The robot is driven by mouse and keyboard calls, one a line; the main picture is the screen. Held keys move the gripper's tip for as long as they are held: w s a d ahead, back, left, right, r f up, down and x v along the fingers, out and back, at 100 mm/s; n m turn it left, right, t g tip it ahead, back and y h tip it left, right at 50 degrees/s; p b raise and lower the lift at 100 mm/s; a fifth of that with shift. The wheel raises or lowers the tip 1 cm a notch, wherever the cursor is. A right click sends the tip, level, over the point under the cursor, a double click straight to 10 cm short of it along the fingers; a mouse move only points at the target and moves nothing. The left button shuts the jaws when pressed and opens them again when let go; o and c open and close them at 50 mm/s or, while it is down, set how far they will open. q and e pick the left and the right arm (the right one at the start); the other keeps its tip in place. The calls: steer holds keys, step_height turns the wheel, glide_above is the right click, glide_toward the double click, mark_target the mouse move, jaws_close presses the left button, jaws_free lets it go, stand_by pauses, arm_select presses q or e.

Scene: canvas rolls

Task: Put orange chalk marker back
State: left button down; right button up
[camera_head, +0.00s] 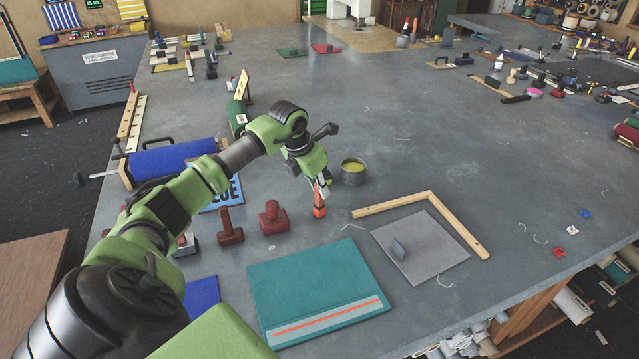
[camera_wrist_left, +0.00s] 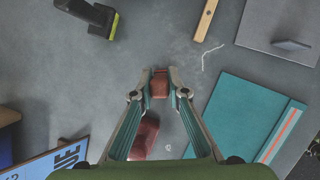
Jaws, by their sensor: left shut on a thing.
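My left gripper (camera_head: 321,188) points down at the middle of the table and is shut on the orange chalk marker (camera_head: 319,207). The marker stands roughly upright below the fingers; I cannot tell whether its lower end touches the table. In the left wrist view, the marker (camera_wrist_left: 160,84) shows end-on as an orange-red block between the fingertips (camera_wrist_left: 160,75). My right gripper is not in view.
A red block tool (camera_head: 273,218) and a reddish mallet (camera_head: 230,228) lie to the left. A teal mat (camera_head: 305,275) lies in front; a grey board (camera_head: 425,255) with a wooden square (camera_head: 455,228) lies right.

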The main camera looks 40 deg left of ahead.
arm_select(q)
steer(key=shift+f, duration=0.1)
steer(key=c, duration=2.4)
jaws_free()
steer(key=shift+f, duration=0.1)
steer(key=o, duration=0.4)
steer(key=shift+r, duration=0.35)
steer(key=b+v, duration=0.2)
steer(key=v, duration=0.9)
steer(key=shift+s+r+b, duration=0.25)
steer(key=shift+r+b, duration=0.05)
